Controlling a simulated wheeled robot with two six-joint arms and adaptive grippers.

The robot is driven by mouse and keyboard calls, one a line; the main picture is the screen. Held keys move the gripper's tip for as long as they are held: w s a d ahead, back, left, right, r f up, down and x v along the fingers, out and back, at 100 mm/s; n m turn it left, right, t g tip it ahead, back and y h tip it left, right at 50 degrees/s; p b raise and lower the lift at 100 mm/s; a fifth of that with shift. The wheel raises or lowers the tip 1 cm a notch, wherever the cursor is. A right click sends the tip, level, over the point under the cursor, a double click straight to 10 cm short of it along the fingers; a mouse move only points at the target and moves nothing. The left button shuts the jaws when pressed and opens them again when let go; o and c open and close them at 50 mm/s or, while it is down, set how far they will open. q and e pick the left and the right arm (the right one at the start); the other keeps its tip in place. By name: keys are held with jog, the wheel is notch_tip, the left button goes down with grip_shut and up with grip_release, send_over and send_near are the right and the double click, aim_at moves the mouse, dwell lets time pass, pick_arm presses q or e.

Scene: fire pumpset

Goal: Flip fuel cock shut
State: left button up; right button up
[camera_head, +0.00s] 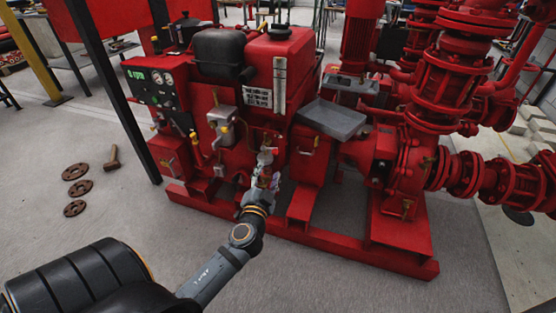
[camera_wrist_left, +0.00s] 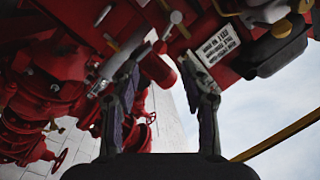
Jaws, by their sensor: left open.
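My left gripper (camera_head: 265,172) reaches up to the front of the red pumpset, below the red fuel tank (camera_head: 284,55). In the left wrist view its two fingers (camera_wrist_left: 163,72) stand apart on either side of a short red cylinder (camera_wrist_left: 158,68). A small pale fitting with a red part (camera_head: 267,152) shows just above the fingertips in the head view. A thin grey lever with a round end (camera_wrist_left: 175,18) shows beyond the fingers in the wrist view. I cannot tell for certain which part is the fuel cock, or whether the fingers touch anything. My right gripper is out of view.
A control panel (camera_head: 155,82) with gauges is at the pumpset's left. A grey sloping tray (camera_head: 331,118) juts out right of my gripper. Red pipes and flanges (camera_head: 440,75) fill the right. Flat rusty discs (camera_head: 78,189) and a hammer (camera_head: 112,158) lie on the open floor at left.

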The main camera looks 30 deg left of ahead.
aim_at(274, 151)
pick_arm(q)
jog(key=x, duration=1)
jog(key=shift+w+b, duration=0.1)
jog(key=shift+b, duration=0.25)
jog(key=shift+c, duration=0.3)
grip_shut()
